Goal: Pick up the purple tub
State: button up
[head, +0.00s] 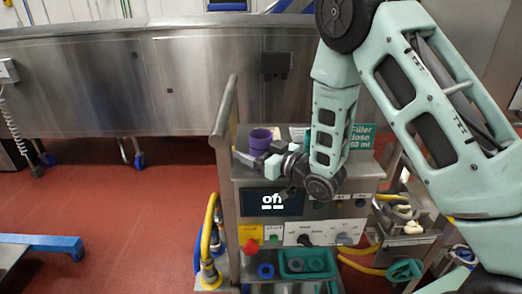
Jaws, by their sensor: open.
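The purple tub (261,138) stands on the top shelf of the steel machine cart, near its left side. It is a small tub, and its lower front is partly hidden by my gripper. My gripper (245,158) is open, at the near side of the tub and pointing left in the head view. The picture is too small to tell whether a finger touches the tub.
A steel upright (226,110) rises at the cart's left edge, close to my gripper. A green tray (307,264) with round parts sits lower down. Red floor (110,210) is open at left.

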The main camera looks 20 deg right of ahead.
jog(key=c, duration=1.2)
jog(key=shift+r, duration=0.1)
